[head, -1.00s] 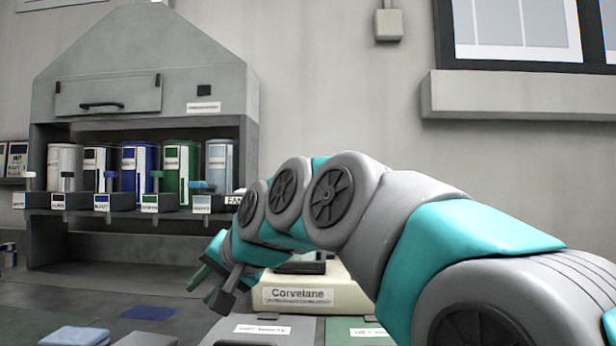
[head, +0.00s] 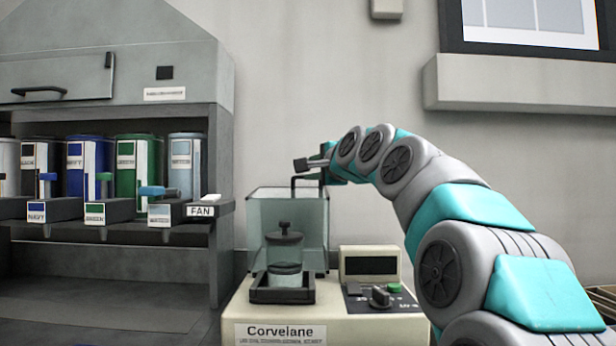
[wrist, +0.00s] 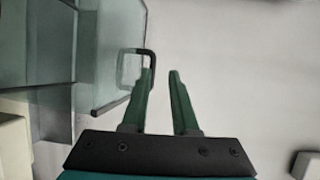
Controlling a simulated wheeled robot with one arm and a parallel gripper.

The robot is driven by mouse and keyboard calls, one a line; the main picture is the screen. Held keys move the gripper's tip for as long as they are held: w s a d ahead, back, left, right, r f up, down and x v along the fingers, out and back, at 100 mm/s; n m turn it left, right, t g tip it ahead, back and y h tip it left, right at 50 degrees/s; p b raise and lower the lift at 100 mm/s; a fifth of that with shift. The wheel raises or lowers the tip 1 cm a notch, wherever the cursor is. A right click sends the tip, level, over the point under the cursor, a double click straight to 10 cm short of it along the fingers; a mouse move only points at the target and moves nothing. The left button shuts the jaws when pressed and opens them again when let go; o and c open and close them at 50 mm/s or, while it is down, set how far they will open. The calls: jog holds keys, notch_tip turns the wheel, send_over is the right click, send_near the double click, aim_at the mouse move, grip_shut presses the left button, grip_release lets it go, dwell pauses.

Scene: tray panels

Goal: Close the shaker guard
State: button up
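The shaker (head: 250,305) is a cream machine labelled Corvelane. Its guard (head: 310,225) is a clear greenish box standing at the back, behind the jar. A lidded glass jar (head: 284,252) sits uncovered in a dark holder in front of it. The guard's black loop handle (head: 294,184) is at its top edge. My gripper (head: 312,164) is just above and right of the handle. In the wrist view, the fingers (wrist: 160,71) are apart and empty, and the handle (wrist: 123,70) is close by the left fingertip. I cannot tell if they touch. The guard (wrist: 40,60) fills the left side.
A control panel with a knob (head: 380,297) and a display (head: 370,265) is at the shaker's right. A grey hood with coloured canisters (head: 138,170) and a shelf with a FAN label (head: 201,211) stands to the left. The wall is behind.

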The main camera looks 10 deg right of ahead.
aim_at(320, 195)
jog(key=shift+w+d+f+m+h, duration=0.15)
jog(key=shift+w+d+f+m, duration=0.15)
jog(key=shift+w+d, duration=0.25)
jog(key=shift+w+d+f+m+h, duration=0.15)
jog(key=shift+w+d+f+m, duration=0.1)
jog(key=shift+w+d, duration=0.25)
jog(key=shift+p+x, duration=0.8)
jog(key=shift+x, duration=2.95)
jog(key=shift+f, duration=0.15)
jog(key=shift+c, duration=0.3)
grip_shut()
jog(key=shift+f, duration=0.1)
